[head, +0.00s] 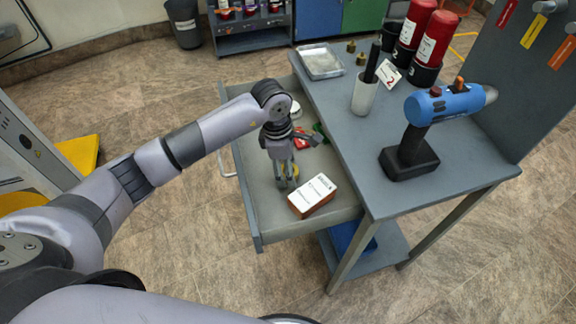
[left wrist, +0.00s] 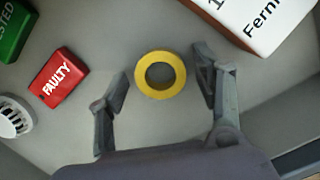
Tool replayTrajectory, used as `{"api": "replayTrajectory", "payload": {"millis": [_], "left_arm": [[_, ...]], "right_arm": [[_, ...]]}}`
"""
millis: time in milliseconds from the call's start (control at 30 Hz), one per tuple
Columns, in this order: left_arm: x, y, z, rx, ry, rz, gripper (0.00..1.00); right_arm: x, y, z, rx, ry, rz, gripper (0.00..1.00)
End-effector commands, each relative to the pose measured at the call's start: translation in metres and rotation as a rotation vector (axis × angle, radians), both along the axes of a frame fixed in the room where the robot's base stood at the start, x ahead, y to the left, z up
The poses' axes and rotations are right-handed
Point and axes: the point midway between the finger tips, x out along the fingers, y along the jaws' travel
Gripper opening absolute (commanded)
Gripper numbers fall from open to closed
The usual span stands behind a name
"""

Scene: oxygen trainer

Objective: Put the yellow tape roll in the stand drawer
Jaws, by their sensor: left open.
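The yellow tape roll (left wrist: 142,76) lies flat on the bottom of the open stand drawer (head: 247,196). In the head view a small yellow part of the roll (head: 295,170) shows behind my left gripper (head: 287,184), which points down into the drawer. In the left wrist view my left gripper (left wrist: 163,105) is open. Its two fingers stand apart on either side of the roll, and I see no finger closed on it. My right gripper is not in view.
In the drawer, a white-topped box (head: 313,194), a red FAULTY block (left wrist: 59,80), a green block (left wrist: 14,30) and a round white thing (left wrist: 14,118) surround the roll. The stand top (head: 330,101) holds a blue drill (head: 445,103) and a white cup (head: 364,96).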

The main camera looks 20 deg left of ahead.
Motion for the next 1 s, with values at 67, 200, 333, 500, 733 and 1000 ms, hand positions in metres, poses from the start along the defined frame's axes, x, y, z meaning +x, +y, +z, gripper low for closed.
{"api": "replayTrajectory", "payload": {"millis": [67,200,333,500,733,1000], "left_arm": [[0.0,0.0,0.006,-0.001,-0.001,0.0,0.61],[0.001,0.004,0.027,0.0,-0.006,0.0,0.61],[0.0,0.008,0.055,0.001,-0.006,0.0,0.61],[-0.001,0.013,0.09,0.001,-0.004,0.001,0.61],[-0.003,0.017,0.117,-0.001,-0.001,0.0,0.61],[-0.004,0.018,0.122,0.0,0.0,0.0,0.61]], "right_arm": [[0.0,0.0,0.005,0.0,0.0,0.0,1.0],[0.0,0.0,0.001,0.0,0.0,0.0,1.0],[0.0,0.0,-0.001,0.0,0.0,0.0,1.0],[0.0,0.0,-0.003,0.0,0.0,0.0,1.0],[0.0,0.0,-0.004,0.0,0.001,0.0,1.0],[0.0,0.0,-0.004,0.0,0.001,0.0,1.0]]}}
